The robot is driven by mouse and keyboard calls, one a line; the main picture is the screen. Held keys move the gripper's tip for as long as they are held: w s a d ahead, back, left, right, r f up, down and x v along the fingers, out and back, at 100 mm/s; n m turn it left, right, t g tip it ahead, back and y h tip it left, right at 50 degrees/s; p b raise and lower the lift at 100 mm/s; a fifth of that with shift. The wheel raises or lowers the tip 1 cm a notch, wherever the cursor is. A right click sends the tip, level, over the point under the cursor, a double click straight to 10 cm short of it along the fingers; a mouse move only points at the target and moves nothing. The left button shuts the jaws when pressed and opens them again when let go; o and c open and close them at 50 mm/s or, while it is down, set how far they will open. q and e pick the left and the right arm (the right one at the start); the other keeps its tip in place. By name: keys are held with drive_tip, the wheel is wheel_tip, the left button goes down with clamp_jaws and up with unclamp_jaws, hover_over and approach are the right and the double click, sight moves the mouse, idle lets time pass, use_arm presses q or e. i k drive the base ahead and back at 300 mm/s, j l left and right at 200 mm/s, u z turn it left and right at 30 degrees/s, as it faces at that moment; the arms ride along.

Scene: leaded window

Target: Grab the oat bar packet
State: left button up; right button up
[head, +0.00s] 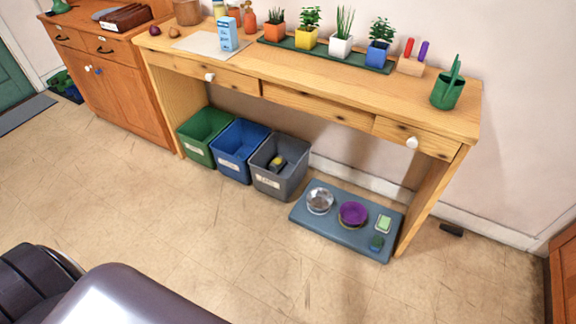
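I cannot pick out an oat bar packet for certain. A small green and white flat item (383,223) lies on the blue-grey mat (335,233) on the floor; its label is too small to read. A dark green small item (376,243) lies near it. A small dark object (451,230) lies on the floor by the wall, right of the desk. A light blue carton (228,34) stands on the wooden desk (300,75). Neither of my grippers is in view.
Green (206,136), blue (239,150) and grey (279,165) bins stand under the desk. A metal bowl (320,201) and a purple bowl (353,214) sit on the mat. Potted plants and a green watering can (448,90) stand on the desk. The floor in front is clear.

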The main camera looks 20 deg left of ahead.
sight(226, 25)
drive_tip(key=i+j+u, duration=0.15)
drive_tip(key=u, duration=0.2)
drive_tip(key=i+u, duration=0.25)
drive_tip(key=u, duration=0.15)
drive_tip(key=i+u, duration=0.2)
drive_tip(key=u, duration=0.15)
